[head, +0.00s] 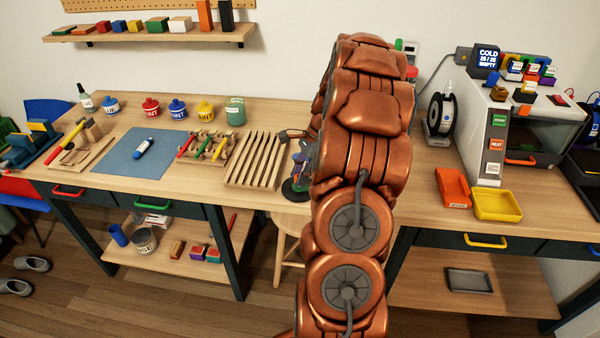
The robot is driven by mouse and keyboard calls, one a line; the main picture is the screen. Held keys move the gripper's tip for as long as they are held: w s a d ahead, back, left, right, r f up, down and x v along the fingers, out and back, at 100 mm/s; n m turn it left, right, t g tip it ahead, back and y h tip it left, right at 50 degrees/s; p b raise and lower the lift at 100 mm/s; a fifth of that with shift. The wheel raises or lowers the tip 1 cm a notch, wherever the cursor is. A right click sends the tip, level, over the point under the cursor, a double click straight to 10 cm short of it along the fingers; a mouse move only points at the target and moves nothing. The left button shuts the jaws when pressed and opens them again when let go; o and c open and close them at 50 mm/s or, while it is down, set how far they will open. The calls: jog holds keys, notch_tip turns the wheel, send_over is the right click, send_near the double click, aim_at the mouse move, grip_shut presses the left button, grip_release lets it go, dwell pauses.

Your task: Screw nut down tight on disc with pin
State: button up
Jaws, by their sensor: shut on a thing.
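My copper arm rises through the middle of the head view and hides most of my gripper (309,150), of which only a dark sliver seems to show at the arm's left edge. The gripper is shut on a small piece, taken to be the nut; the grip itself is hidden. A dark green disc (293,190) lies at the right end of the left bench, partly behind my arm. Purple and blue-grey parts (298,160) stand just above the disc. I cannot make out the pin, or whether the nut touches the disc.
A slatted wooden rack (257,160) stands just left of the disc. Further left are a tool holder (203,148) and a blue mat (122,157). A stool (290,222) stands below. The right bench holds a printer (515,130), a spool (441,115) and trays (497,205).

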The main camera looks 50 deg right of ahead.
jog(key=shift+f, duration=0.1)
dwell(0.7)
jog(key=o, duration=0.9)
jog(key=shift+r+p, duration=1.5)
jog(key=shift+r, duration=2)
